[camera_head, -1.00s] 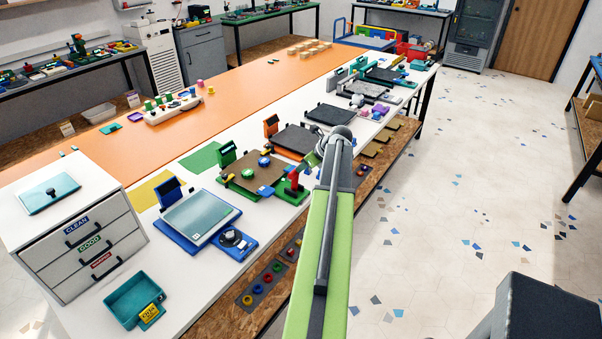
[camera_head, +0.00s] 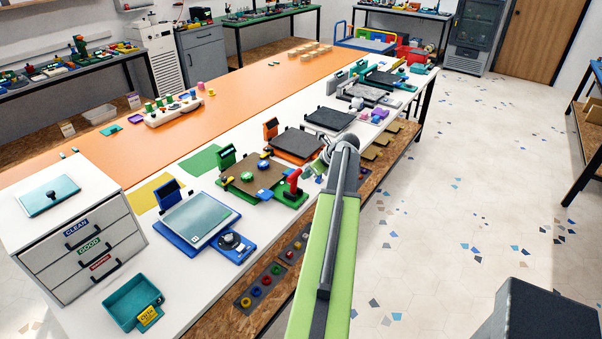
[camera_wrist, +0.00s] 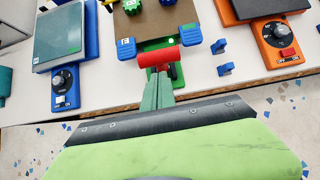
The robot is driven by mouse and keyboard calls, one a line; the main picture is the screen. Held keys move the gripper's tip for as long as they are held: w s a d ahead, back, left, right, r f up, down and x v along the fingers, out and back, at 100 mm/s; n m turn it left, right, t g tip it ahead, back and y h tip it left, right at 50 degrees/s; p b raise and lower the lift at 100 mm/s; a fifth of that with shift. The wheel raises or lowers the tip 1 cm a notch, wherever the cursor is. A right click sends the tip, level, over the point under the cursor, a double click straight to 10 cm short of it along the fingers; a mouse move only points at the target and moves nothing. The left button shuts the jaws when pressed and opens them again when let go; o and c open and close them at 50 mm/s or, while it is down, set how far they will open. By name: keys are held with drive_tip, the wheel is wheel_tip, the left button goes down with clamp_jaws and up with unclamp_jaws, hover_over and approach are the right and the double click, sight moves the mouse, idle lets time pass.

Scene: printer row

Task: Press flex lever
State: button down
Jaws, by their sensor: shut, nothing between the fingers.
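The flex lever is a red bar on the green printer; it shows near the front edge of the white bench in the head view (camera_head: 293,180). In the wrist view the red lever (camera_wrist: 157,59) lies crosswise just ahead of my gripper (camera_wrist: 158,76). The green fingers are together and empty, with their tips at or just under the near side of the bar; I cannot tell whether they touch it. In the head view my wrist hides most of the gripper. The green printer's brown bed (camera_wrist: 150,25) has blue clips (camera_wrist: 126,47) at its front corners.
An orange printer (camera_wrist: 277,38) stands to the right and a blue printer (camera_wrist: 62,50) to the left, each with a black knob. Small blue parts (camera_wrist: 225,70) lie or stand on the bench right of the lever. The floor (camera_head: 460,200) right of the bench is open.

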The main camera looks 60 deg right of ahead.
drive_tip(key=p+v, duration=0.6)
drive_tip(key=v, duration=0.4)
drive_tip(key=shift+d, duration=0.3)
